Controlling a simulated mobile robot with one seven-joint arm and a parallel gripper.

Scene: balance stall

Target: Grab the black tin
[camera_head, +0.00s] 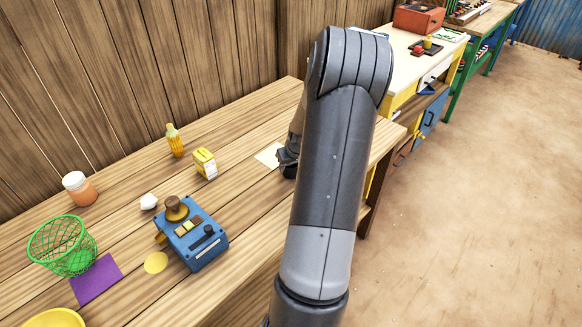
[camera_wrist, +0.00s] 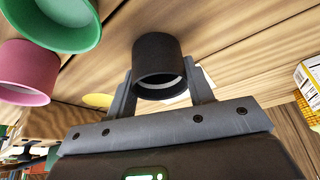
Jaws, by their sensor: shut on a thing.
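The black tin (camera_wrist: 157,52) is in the middle of the wrist view, its open end with a pale inner rim turned toward the camera. My gripper (camera_wrist: 160,84) has one finger on each side of the tin and is shut on it. In the head view my gripper (camera_head: 288,160) shows only in part beside my arm, over the far right part of the wooden table (camera_head: 265,215). I cannot make out the tin there; my arm hides that spot. Whether the tin touches the table I cannot tell.
A green cup (camera_wrist: 62,22) and a pink cup (camera_wrist: 24,72) are close by on the left in the wrist view. A yellow box (camera_head: 205,163), a yellow bottle (camera_head: 175,140), a blue device (camera_head: 192,240), an orange jar (camera_head: 79,188) and a green basket (camera_head: 63,246) stand on the table.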

